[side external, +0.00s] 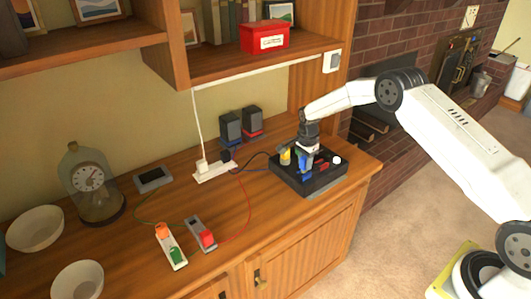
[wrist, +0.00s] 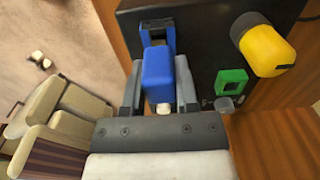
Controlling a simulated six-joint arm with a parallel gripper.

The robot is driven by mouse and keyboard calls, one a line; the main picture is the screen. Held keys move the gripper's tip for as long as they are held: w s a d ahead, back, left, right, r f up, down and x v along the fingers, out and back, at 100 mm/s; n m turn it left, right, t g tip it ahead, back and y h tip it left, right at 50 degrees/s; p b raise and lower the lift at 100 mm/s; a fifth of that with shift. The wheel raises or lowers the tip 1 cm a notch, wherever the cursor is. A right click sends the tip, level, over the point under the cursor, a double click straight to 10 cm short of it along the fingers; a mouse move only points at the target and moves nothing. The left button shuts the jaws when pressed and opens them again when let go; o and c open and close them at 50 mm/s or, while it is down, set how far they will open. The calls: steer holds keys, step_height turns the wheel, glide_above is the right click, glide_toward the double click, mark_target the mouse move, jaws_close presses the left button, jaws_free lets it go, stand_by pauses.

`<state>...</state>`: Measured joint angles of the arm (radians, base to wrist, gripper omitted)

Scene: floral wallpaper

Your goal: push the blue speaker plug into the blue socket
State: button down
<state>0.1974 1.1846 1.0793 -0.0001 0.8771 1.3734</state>
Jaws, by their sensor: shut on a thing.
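My gripper (wrist: 159,72) is shut on the blue speaker plug (wrist: 157,76), with one grey finger on each side of it. The plug's far end points at the blue socket (wrist: 158,24) on the black box (wrist: 206,22). The plug's front hides the lower part of the socket opening, so I cannot tell how far in it is, if at all. In the side view my gripper (side external: 306,152) is above the black box (side external: 292,183), and the blue plug (side external: 304,166) shows below it, close to the box's top.
A power strip (side external: 214,171), two speakers (side external: 231,127) and thin cables lie left of the box. The cabinet edge is close in front.

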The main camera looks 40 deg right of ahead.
steer(key=shift+f, duration=0.85)
steer(key=shift+c, duration=1.4)
jaws_free()
steer(key=shift+r, duration=3.9)
